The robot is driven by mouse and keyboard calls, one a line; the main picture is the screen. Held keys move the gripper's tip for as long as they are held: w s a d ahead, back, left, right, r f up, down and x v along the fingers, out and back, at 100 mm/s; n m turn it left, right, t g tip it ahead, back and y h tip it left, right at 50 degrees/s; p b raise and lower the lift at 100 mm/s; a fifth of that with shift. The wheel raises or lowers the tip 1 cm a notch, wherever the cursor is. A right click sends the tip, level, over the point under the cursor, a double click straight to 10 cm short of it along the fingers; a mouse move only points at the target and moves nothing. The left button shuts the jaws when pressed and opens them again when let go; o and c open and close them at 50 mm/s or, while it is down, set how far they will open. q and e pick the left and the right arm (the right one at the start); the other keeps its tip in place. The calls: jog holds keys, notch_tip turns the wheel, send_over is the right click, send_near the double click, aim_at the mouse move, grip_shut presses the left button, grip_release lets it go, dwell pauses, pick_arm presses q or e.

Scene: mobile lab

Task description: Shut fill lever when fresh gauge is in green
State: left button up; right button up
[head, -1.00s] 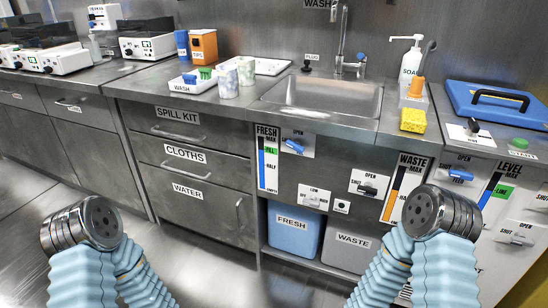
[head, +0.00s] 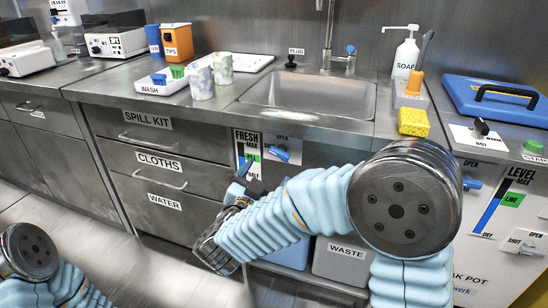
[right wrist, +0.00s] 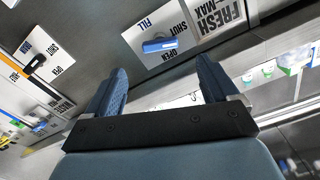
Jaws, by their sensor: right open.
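The fresh gauge (head: 240,152) is a tall strip on the counter front with a green band (head: 252,153) beside its column. The column is black at the top and blue below, with the blue seeming to reach the green band. Its lower part is hidden by my right gripper. The fill lever (head: 281,154) is a blue handle on a white plate just right of the gauge; it also shows in the right wrist view (right wrist: 159,45). My right gripper (right wrist: 160,80) is open and empty, with the lever ahead of its fingers, apart from it. My left gripper is out of view.
The sink (head: 312,95) and counter lie above the gauge. A yellow sponge (head: 413,122) sits at the counter edge. The waste bin (head: 345,260) stands below. Another lever and a waste gauge show at the left in the right wrist view. Drawers (head: 160,165) are left.

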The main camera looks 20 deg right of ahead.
aim_at(278, 156)
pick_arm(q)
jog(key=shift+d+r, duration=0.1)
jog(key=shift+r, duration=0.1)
pick_arm(e)
jog(key=x, duration=0.8)
jog(key=c, duration=1.1)
jog(key=shift+o, duration=0.2)
jog(key=shift+r+p, duration=0.1)
jog(key=shift+p, duration=0.3)
jog(key=n+p, duration=0.3)
jog(key=shift+r+p, duration=0.2)
jog(key=shift+p, duration=0.15)
jog(key=shift+f+n, duration=0.25)
jog(key=shift+n, duration=0.35)
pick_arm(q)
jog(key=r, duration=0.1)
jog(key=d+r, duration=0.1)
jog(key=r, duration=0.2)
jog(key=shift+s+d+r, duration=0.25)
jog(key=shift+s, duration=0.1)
pick_arm(e)
jog(key=shift+f, duration=0.1)
